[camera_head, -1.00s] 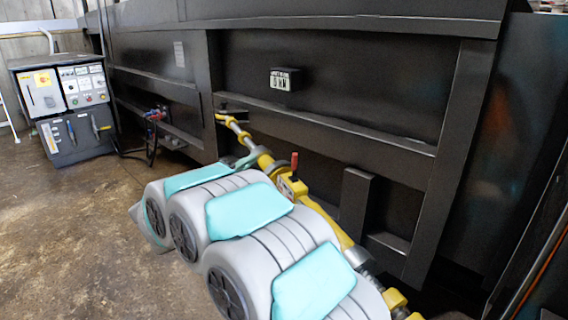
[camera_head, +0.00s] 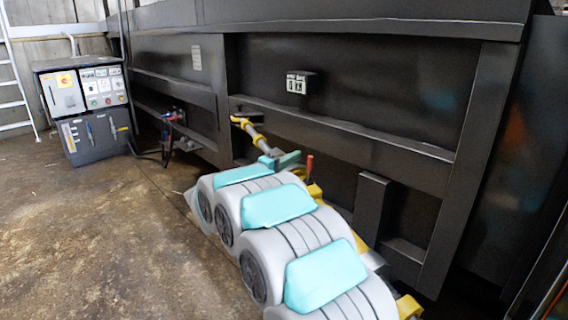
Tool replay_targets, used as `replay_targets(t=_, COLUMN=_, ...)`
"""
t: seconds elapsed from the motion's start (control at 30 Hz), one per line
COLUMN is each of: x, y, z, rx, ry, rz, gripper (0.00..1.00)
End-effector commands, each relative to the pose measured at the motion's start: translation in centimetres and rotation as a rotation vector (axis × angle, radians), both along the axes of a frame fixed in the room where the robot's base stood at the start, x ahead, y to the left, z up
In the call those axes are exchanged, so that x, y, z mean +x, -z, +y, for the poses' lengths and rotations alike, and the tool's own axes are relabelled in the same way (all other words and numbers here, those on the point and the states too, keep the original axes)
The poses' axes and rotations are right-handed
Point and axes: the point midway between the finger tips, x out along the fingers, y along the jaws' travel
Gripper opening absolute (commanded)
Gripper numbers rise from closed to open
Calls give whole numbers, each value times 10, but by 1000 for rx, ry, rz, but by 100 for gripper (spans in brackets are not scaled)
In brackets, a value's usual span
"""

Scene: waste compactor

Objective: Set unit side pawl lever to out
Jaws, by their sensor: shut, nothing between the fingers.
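A long yellow and metal ratchet bar runs along the foot of the black container wall, with its yellow far end (camera_head: 243,122) in the open. A small red-handled lever (camera_head: 309,165) stands upright on its yellow body, and I take this for a pawl lever. I cannot tell which side's pawl it belongs to or its exact setting. A dark green piece (camera_head: 281,160) crosses the bar left of the red handle; I cannot tell what it belongs to. My grey and teal arm covers much of the bar, and no gripper fingers can be made out.
The black container wall (camera_head: 370,85) with ledges and ribs rises close behind the bar. A grey control cabinet (camera_head: 85,105) stands at the back left, with hoses (camera_head: 168,135) beside it. A ladder (camera_head: 14,85) leans at far left. The concrete floor (camera_head: 95,235) at left is clear.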

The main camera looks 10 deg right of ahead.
Motion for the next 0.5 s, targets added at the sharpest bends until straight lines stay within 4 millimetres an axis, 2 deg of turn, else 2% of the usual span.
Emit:
replay_targets(t=0.3, x=-26, y=2, z=-9, rx=-2, ry=-3, rz=-1, gripper=0)
replay_targets(t=0.5, x=-33, y=3, z=-12, rx=-2, ry=-2, rz=0, gripper=0)
